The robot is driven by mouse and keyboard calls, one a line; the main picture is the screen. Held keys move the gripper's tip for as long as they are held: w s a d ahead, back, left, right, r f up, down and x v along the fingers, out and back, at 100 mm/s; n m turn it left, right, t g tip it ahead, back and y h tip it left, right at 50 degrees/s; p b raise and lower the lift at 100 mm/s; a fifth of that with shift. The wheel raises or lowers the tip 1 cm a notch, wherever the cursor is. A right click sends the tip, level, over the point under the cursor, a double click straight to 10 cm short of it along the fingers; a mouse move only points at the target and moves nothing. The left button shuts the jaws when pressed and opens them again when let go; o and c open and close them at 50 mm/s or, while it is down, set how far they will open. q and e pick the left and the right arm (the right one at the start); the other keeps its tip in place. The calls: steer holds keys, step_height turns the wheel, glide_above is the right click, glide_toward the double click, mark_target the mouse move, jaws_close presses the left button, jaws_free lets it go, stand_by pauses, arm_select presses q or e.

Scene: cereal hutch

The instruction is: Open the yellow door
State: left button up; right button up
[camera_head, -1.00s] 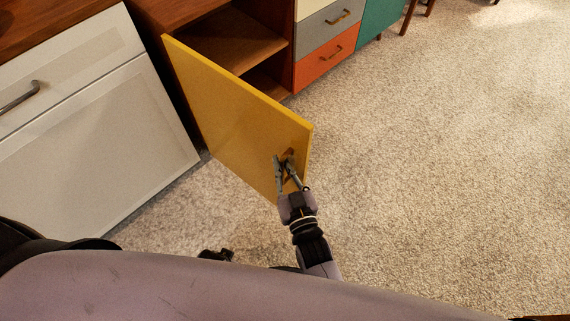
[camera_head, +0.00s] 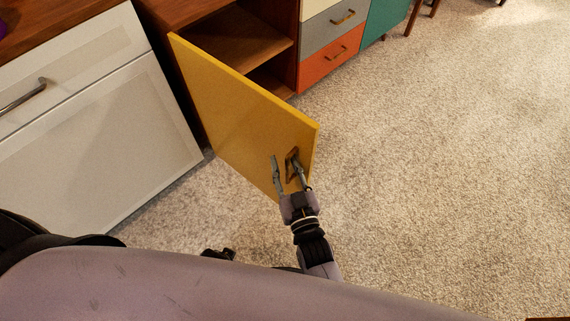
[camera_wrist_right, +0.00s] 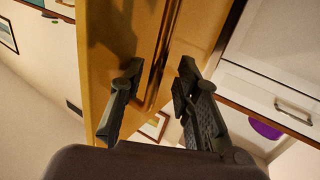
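The yellow door (camera_head: 235,105) of the wooden cabinet stands swung wide open, and the shelves behind it show. Its small brass handle (camera_head: 291,153) is near the door's free edge. My right gripper (camera_head: 284,160) is at the handle with its two fingers spread apart. The right finger overlaps the handle in the head view, and I cannot tell whether they touch. In the right wrist view the gripper (camera_wrist_right: 160,72) is also open, with the yellow door (camera_wrist_right: 97,60) beyond its fingers. My left gripper is not clearly in view.
A white cabinet (camera_head: 95,140) with a metal handle stands left of the door. Grey (camera_head: 330,35) and orange (camera_head: 330,58) drawers and a teal panel (camera_head: 385,15) are to the right of the open compartment. The carpet (camera_head: 440,160) on the right is clear.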

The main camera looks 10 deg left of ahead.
steer(key=shift+s, duration=0.1)
steer(key=shift+s+d+f, duration=0.1)
steer(key=shift+s+d, duration=0.15)
steer(key=shift+s, duration=0.1)
steer(key=v, duration=1.1)
steer(key=s+d+f+m+g+h, duration=0.1)
steer(key=d+f+g+h, duration=0.3)
steer(key=f, duration=0.7)
steer(key=d+f+g+h, duration=0.1)
steer(key=d+f+g, duration=0.2)
steer(key=d+f, duration=0.55)
steer(key=s+d+f+m+g+h, duration=0.25)
steer(key=s+d+f+g, duration=0.35)
steer(key=s+d+f, duration=0.45)
arm_select(q)
steer(key=s+a+r+p, duration=0.1)
steer(key=s+r+p, duration=0.1)
steer(key=s+p, duration=0.4)
steer(key=s+a+r+g+p, duration=0.1)
steer(key=s+r+p, duration=0.1)
steer(key=s+p, duration=0.5)
steer(key=shift+s+a+p, duration=0.25)
steer(key=shift+p, duration=0.45)
arm_select(e)
steer(key=s+d+r+g, duration=0.1)
steer(key=s+d, duration=0.2)
steer(key=s, duration=0.9)
steer(key=shift+s+r+g+h, duration=0.35)
steer(key=shift+g+h, duration=0.05)
steer(key=shift+h, duration=0.05)
